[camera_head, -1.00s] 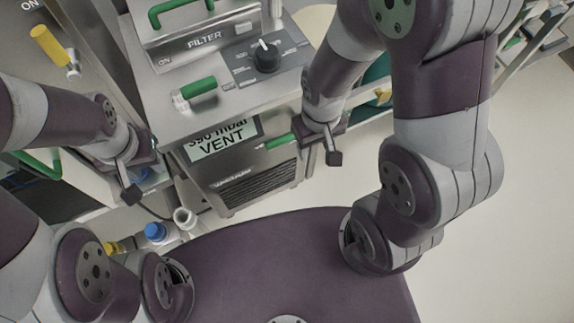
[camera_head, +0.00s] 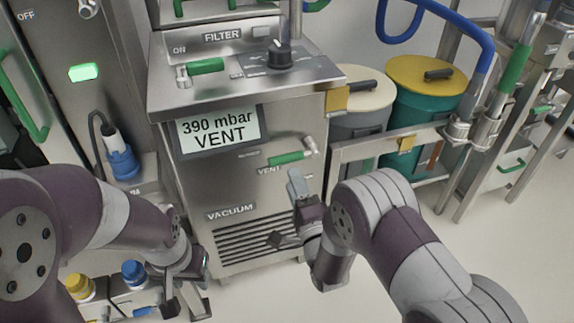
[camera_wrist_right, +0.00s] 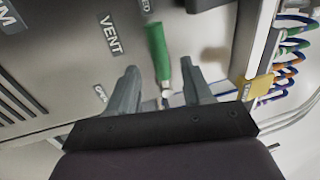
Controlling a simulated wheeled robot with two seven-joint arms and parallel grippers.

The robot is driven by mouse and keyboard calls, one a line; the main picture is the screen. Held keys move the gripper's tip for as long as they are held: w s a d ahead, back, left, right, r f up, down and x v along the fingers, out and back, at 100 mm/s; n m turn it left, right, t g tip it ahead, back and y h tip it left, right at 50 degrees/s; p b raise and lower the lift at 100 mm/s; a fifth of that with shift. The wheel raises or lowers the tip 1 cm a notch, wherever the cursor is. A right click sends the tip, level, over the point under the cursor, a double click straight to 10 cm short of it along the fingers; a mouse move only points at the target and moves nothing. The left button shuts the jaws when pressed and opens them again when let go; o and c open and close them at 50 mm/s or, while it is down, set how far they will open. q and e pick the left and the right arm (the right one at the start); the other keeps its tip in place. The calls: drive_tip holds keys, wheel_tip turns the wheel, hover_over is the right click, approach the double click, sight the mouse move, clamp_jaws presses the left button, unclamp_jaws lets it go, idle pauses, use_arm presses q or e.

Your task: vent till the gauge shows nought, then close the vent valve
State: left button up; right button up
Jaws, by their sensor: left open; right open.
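The gauge (camera_head: 220,131) on the steel vacuum unit reads "390 mbar VENT". The vent valve has a green lever (camera_head: 287,158) below and to the right of the gauge, beside the word VENT; the lever lies roughly level in the head view. My right gripper (camera_head: 283,208) is just below the lever, open and empty. In the right wrist view the green lever (camera_wrist_right: 157,50) stands ahead, with its pivot end between the open fingers (camera_wrist_right: 160,92); I cannot tell if they touch. My left gripper (camera_head: 188,300) is open at the lower left, away from the valve.
Above the gauge are another green handle (camera_head: 205,67) and a black knob (camera_head: 279,54). Drums with a yellow lid (camera_head: 427,74) and a cream lid (camera_head: 357,90) stand to the right behind a rail. Blue and yellow capped bottles (camera_head: 134,272) stand beside my left arm. The floor at right is clear.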

sight(286, 163)
drive_tip(key=b+x, duration=0.1)
drive_tip(key=x, duration=0.7)
drive_tip(key=shift+f+b, duration=0.1)
drive_tip(key=shift+b, duration=0.2)
drive_tip(key=shift+s, duration=0.1)
clamp_jaws()
